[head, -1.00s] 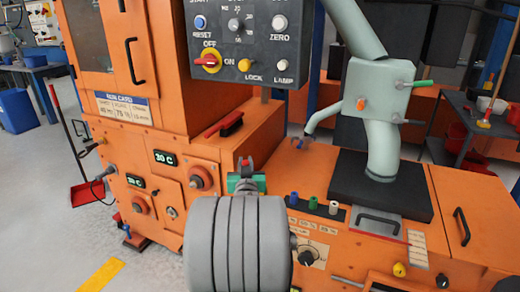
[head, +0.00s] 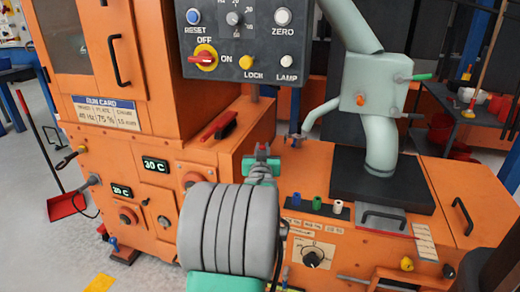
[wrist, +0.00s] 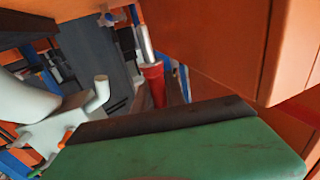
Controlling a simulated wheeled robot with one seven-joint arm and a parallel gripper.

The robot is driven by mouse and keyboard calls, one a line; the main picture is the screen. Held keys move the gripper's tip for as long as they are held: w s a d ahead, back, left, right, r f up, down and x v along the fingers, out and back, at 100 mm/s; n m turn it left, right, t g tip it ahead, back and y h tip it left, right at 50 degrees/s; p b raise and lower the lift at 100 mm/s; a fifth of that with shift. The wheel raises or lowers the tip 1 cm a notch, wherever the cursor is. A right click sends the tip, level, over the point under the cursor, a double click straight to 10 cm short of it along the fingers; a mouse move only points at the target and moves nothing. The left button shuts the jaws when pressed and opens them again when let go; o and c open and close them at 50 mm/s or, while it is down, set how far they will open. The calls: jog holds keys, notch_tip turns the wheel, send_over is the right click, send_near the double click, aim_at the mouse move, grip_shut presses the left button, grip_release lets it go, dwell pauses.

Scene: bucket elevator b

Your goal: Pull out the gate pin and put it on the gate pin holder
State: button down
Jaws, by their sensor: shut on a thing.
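My gripper (head: 262,165) is above the orange machine at the middle of the head view, shut on a small red thing (head: 262,147). In the wrist view this looks like a red cylinder with a silver shank (wrist: 152,78), probably the gate pin, behind the green finger with its dark pad (wrist: 175,120). A pale green gate box (head: 375,85) stands on the pipe to the right, apart from the gripper. It has a green-handled piece (head: 421,77), a dark-handled one (head: 412,116) and an orange knob (head: 360,101). I cannot tell which fixture is the gate pin holder.
A control panel (head: 245,40) hangs above and behind the gripper. A black strip with blue, green and white pegs (head: 316,208) is on the machine top, right of my arm. A red-and-black piece (head: 219,126) lies on the left ledge. A pale spout (head: 322,116) comes off the pipe.

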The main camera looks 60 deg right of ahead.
jog(key=shift+a+b, duration=0.15)
jog(key=shift+b, duration=0.15)
notch_tip(320, 180, down, 6)
jog(key=b, duration=0.5)
jog(key=shift+r, duration=0.15)
jog(key=shift+b, duration=0.9)
dwell(0.9)
jog(key=shift+f+b, duration=0.3)
jog(key=shift+f, duration=2.05)
jog(key=c, duration=1.3)
grip_release()
jog(key=shift+a, duration=0.1)
